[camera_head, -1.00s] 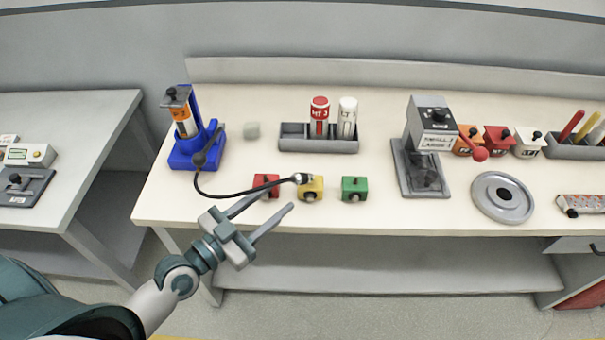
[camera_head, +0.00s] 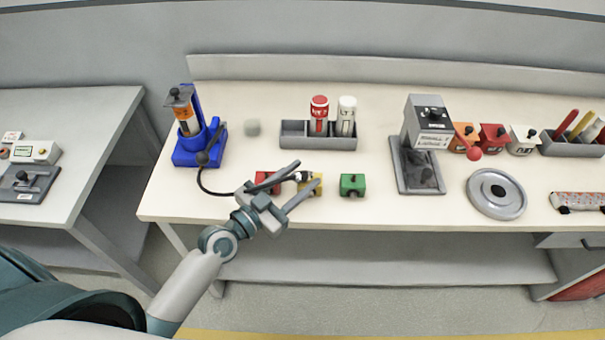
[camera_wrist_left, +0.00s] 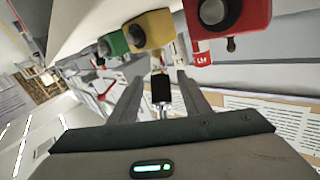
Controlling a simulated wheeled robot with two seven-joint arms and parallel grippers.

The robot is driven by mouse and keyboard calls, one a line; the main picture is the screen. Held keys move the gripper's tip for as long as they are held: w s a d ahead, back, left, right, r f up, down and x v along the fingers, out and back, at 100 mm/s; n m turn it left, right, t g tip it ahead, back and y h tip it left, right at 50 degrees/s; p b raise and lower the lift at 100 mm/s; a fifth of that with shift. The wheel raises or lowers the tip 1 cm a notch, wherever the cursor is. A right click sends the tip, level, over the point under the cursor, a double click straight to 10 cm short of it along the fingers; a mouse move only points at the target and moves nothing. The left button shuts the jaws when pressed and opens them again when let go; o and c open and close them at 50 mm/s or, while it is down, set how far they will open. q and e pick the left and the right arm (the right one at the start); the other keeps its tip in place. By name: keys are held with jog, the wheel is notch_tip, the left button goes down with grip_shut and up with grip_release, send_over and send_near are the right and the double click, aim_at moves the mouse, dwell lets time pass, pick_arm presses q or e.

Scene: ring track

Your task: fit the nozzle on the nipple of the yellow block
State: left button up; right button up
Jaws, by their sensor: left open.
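The yellow block (camera_head: 311,186) stands between the red block (camera_head: 267,181) and the green block (camera_head: 352,184). The nozzle (camera_head: 302,177), at the end of the black hose (camera_head: 213,189), is at the yellow block. In the left wrist view the black and silver nozzle (camera_wrist_left: 161,88) points at the yellow block (camera_wrist_left: 150,29) and appears to meet it; I cannot tell how firmly it sits, and the nipple is hidden. My left gripper (camera_head: 308,173) is open, with its fingers on either side of the nozzle and apart from it. My right gripper is out of view.
The hose comes from the blue grease pump (camera_head: 198,148) at the left. Behind the blocks is a grey tray (camera_head: 292,142) with red and white tubes. A grey press (camera_head: 419,165) and a round grey disc (camera_head: 496,194) stand to the right.

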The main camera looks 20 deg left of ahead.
aim_at(307, 172)
pick_arm(q)
jog(key=shift+w+d+r+p, duration=0.1)
jog(key=shift+w+d+p, duration=0.1)
jog(key=shift+w+p, duration=0.25)
jog(key=p+x, duration=0.1)
jog(key=x, duration=0.2)
jog(key=shift+w, duration=0.15)
jog(key=shift+w+d+f, duration=0.15)
jog(key=shift+w+f, duration=0.1)
jog(key=shift+w, duration=0.2)
grip_shut()
